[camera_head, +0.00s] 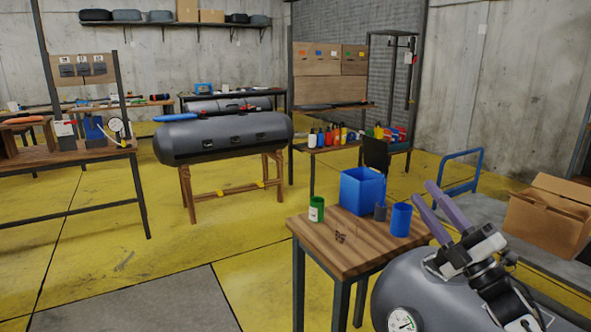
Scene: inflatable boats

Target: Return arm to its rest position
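My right gripper (422,190) is raised at the right side of the head view, with its arm coming in from the lower right. Its two purple fingers stand apart, with a gap and nothing between them. They point up and to the left, in front of the right edge of the small wooden table (335,240). My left gripper is not in view.
A grey rounded body (440,290) with a gauge (402,321) lies below my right gripper. The table bears a blue bin (360,190), a blue cup (401,220) and a green can (317,209). A cardboard box (550,218) stands right. Yellow floor is clear at left.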

